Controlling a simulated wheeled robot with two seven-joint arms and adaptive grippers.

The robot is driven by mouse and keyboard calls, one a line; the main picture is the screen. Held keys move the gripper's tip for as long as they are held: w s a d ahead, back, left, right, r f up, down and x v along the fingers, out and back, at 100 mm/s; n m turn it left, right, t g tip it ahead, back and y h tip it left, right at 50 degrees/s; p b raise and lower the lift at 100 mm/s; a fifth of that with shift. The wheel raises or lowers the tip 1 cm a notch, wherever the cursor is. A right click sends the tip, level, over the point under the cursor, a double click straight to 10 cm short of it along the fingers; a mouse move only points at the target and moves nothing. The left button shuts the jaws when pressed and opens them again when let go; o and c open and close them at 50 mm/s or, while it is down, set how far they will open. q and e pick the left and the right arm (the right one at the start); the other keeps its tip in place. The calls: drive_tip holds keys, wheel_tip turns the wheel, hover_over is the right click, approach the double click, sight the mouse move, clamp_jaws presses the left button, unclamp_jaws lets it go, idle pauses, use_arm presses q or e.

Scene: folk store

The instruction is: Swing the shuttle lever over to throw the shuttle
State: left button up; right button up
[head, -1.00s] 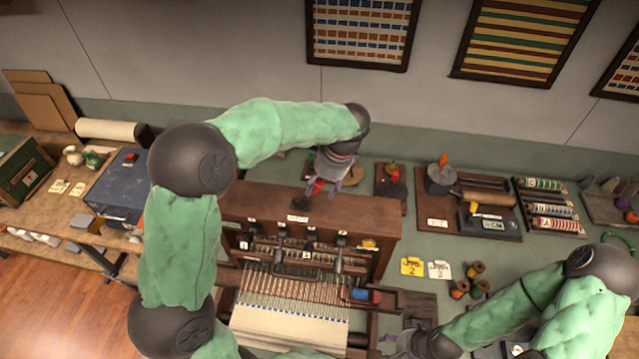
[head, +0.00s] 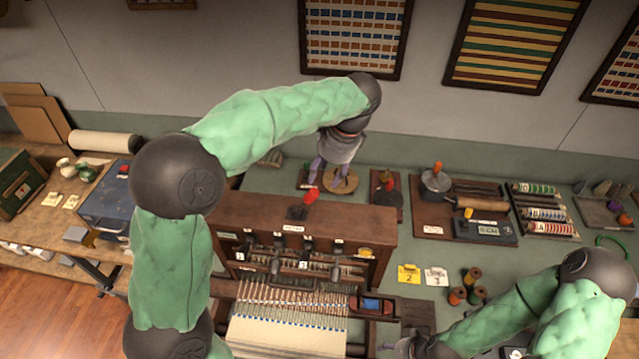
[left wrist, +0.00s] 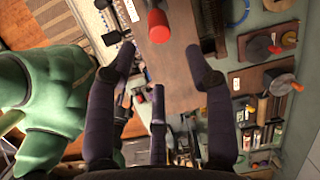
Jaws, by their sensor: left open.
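The shuttle lever has a red knob (head: 311,197) and a dark base (head: 297,212) on top of the wooden loom (head: 350,222). The knob tilts up and to the right of its base. In the left wrist view the red knob (left wrist: 158,26) is near the top, ahead of the fingertips. My left gripper (head: 328,181) is open and empty, above and just behind the knob, apart from it. The blue and red shuttle (head: 372,304) sits at the loom's right side. My right gripper (head: 415,345) is at the bottom edge, mostly hidden by its arm.
Yellow and white number cards (head: 409,273) and thread spools (head: 471,281) lie right of the loom. A board with a pot and roller (head: 430,215) and a rack of coloured rolls (head: 545,212) stand farther right. A blue box (head: 105,205) is on the left table.

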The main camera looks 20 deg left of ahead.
use_arm(q)
drive_tip(key=shift+v, duration=1.35)
